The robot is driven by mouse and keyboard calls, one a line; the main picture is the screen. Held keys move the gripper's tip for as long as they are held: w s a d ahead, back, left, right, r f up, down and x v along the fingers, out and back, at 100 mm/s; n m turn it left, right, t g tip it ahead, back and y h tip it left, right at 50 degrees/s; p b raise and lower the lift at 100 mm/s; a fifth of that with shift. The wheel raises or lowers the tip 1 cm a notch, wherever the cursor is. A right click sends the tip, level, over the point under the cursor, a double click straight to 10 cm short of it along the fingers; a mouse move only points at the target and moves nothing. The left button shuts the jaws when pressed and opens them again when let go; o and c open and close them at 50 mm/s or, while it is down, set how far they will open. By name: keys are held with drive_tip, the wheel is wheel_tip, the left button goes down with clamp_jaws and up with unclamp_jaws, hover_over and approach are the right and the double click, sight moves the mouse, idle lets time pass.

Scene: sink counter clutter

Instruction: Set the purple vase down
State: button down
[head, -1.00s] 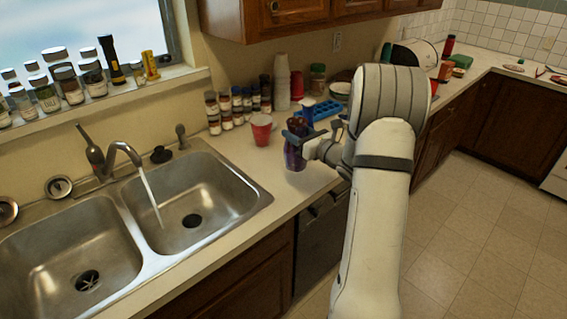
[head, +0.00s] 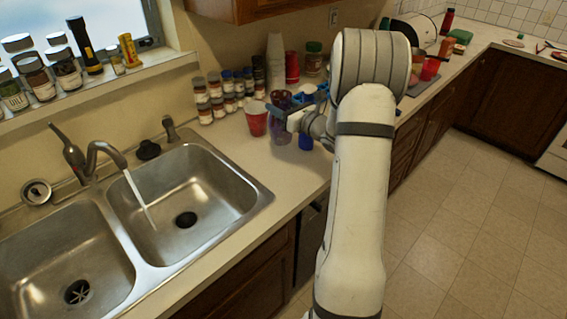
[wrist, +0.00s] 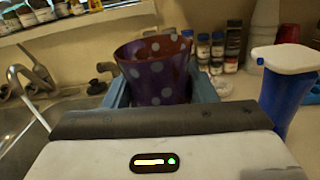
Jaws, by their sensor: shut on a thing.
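The purple vase (head: 281,126) is over the counter, just right of a red cup. In the wrist view the vase (wrist: 157,88) is upright, flared at the top, with pale dots. My gripper (head: 279,112) is shut on it, with a blue finger on each side of the vase. The vase's base is hidden in the wrist view, and I cannot tell whether it touches the counter.
The red cup (head: 256,119) stands close left of the vase. A blue bottle with a white lid (wrist: 285,85) is close on the right. Spice jars (head: 218,97) line the wall behind. The sink (head: 185,205) with running water lies left. Bare counter (head: 285,178) is in front.

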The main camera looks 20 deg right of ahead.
sight(289, 137)
drive_tip(key=shift+d+f, duration=0.1)
wheel_tip(289, 137, down, 10)
drive_tip(key=shift+s+r+p, duration=0.1)
drive_tip(key=shift+r+p, duration=0.05)
drive_tip(key=shift+p, duration=1.1)
drive_tip(key=c, duration=0.6)
unclamp_jaws()
